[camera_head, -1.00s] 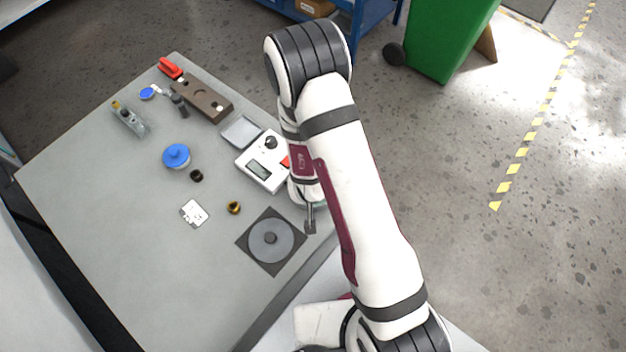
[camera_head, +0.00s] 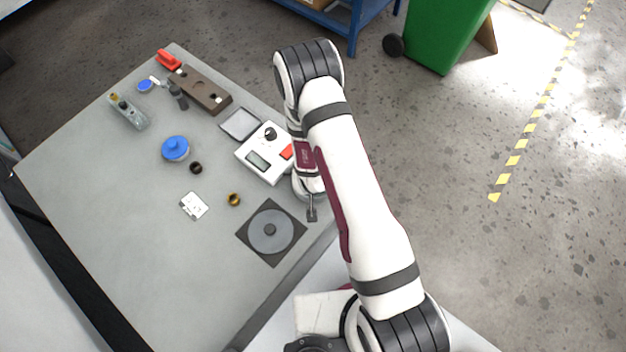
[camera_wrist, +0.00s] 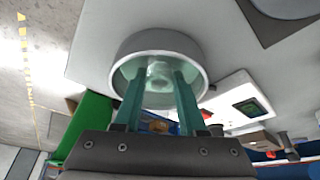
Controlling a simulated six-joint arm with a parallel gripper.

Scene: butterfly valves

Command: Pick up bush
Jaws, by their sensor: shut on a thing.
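In the wrist view, the two greenish fingers of my gripper (camera_wrist: 158,80) reach into the hollow of a pale, wide ring-shaped part (camera_wrist: 200,52). They are shut on it. It hangs in front of the table top, and its far side is hidden. I cannot tell for sure whether it is the bush. In the head view, my arm hides most of the gripper, at the table's right edge. A small black ring (camera_head: 196,168) and a small brass-and-black ring (camera_head: 234,199) lie apart on the table, away from my gripper.
A dark square plate with a grey disc (camera_head: 270,232) lies near the right front edge. A white scale (camera_head: 265,153) stands behind it, close to my arm.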

